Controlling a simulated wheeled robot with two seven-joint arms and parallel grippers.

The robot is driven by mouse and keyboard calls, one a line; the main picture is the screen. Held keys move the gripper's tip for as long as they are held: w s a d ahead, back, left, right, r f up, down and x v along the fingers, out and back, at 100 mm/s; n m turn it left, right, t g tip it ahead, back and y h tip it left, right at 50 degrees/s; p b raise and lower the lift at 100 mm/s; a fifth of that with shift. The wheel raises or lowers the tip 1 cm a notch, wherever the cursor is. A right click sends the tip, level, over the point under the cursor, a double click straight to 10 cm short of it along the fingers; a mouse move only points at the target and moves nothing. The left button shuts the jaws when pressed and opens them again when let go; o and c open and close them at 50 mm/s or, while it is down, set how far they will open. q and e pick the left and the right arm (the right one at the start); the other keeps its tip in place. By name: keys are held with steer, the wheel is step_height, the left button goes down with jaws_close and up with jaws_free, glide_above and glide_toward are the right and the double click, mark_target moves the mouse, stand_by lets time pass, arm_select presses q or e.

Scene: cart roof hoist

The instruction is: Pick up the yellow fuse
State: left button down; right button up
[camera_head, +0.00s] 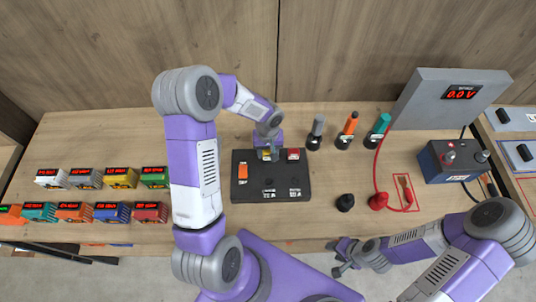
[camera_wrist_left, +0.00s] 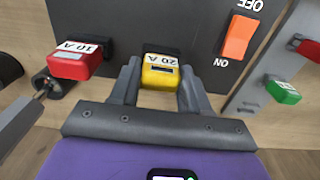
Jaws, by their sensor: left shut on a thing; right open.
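The yellow fuse, labelled 20 A, is between the fingers of my left gripper (camera_wrist_left: 160,90) in the left wrist view (camera_wrist_left: 160,72). The gripper is shut on it. In the head view, the left gripper (camera_head: 266,152) is at the back edge of the black fuse panel (camera_head: 270,192), and my arm hides part of that area. I cannot tell whether the fuse is still seated in the panel. A red fuse (camera_head: 293,154), labelled 10 A, sits beside it and also shows in the left wrist view (camera_wrist_left: 80,62). My right gripper (camera_head: 341,255) is open and empty at the table's front edge.
The panel has an orange switch (camera_head: 243,171). Several coloured modules stand at the left, including a green one (camera_head: 154,177). Upright tools, one orange (camera_head: 350,125), stand behind right. A red cable (camera_head: 378,165), a battery (camera_head: 455,165) and a 0.0 V meter (camera_head: 461,92) are at right.

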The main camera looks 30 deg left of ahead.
mark_target(268, 151)
arm_select(q)
steer(key=shift+r, duration=0.1)
step_height(268, 151, up, 10)
steer(key=shift+f, duration=0.1)
stand_by(0.4)
stand_by(0.6)
